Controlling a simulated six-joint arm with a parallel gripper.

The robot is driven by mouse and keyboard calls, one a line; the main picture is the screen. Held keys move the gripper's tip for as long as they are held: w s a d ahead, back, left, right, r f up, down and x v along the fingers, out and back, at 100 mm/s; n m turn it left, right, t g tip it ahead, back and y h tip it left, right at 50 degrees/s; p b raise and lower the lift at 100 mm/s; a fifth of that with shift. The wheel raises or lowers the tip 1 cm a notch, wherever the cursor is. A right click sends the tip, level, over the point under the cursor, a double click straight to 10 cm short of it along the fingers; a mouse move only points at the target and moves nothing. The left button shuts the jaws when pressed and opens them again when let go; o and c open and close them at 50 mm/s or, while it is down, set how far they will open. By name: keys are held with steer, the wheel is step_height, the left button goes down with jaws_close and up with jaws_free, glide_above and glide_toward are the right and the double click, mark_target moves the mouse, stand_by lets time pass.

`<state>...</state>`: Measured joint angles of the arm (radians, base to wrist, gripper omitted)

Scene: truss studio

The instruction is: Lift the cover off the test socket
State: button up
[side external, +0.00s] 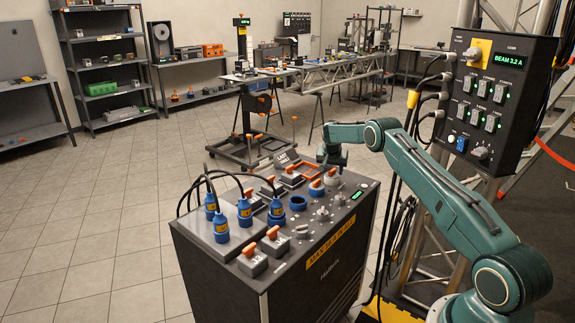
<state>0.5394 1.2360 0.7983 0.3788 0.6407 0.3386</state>
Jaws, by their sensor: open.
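The sloped top of a dark console (352,200) holds the sockets. A blue round socket (316,190) carries a piece with an orange-red top, which looks like a cover. Another blue ring socket (297,203) sits in front of it and looks uncovered. My gripper (326,169) hangs pointing down over the console's far edge, just above and behind the blue socket with the orange top. It is open; its fingers are small and dark here, and I see nothing held. I cannot tell how far apart it is from the grey round piece (332,177) below it.
Blue plugs with black cables (221,228) stand on the console's left. A black control box (498,95) stands right. Shelves and benches are far behind; the tiled floor left is clear.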

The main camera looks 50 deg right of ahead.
mark_target(332, 171)
steer(key=shift+c, duration=0.2)
jaws_close()
stand_by(0.3)
step_height(332, 171, up, 10)
stand_by(0.7)
stand_by(0.5)
